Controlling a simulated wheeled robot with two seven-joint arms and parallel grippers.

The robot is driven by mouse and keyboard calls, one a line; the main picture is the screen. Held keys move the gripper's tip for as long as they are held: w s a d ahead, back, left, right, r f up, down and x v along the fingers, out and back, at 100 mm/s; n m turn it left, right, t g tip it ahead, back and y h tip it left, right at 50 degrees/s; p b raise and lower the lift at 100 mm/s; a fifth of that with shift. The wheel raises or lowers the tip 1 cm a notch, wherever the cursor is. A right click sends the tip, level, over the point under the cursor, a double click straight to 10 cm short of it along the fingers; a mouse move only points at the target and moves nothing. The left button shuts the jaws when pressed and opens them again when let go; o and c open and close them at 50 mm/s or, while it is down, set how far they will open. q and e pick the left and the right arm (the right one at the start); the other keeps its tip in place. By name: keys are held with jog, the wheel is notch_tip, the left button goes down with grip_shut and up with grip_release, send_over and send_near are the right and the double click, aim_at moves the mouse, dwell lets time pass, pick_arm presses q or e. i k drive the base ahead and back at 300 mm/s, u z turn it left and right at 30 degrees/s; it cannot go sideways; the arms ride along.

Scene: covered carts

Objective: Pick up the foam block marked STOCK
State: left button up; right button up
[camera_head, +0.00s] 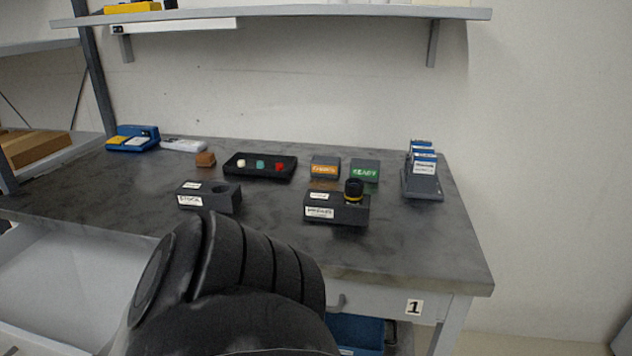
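The foam block marked STOCK (225,203) is a dark grey block on the left half of the grey worktop. A white STOCK label is on its front, and a smaller white label is on top beside an empty-looking round hole. It stands just beyond a black link of my own arm, which fills the bottom foreground and does not visibly touch it. A similar dark block (357,215) to its right has a front label I cannot read surely. A black item with a yellow band (354,190) stands upright in that block. Neither gripper is in view.
Behind are a brown block (205,159), a black tray (236,173) with small coloured pieces, an orange-labelled block (325,168) and a green READY block (365,171). A card rack (423,185) stands right. An open drawer (75,280) is front left; a shelf (300,13) hangs above.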

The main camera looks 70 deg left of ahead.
aim_at(220, 196)
jog(key=i, duration=1.25)
jog(key=u, duration=3.05)
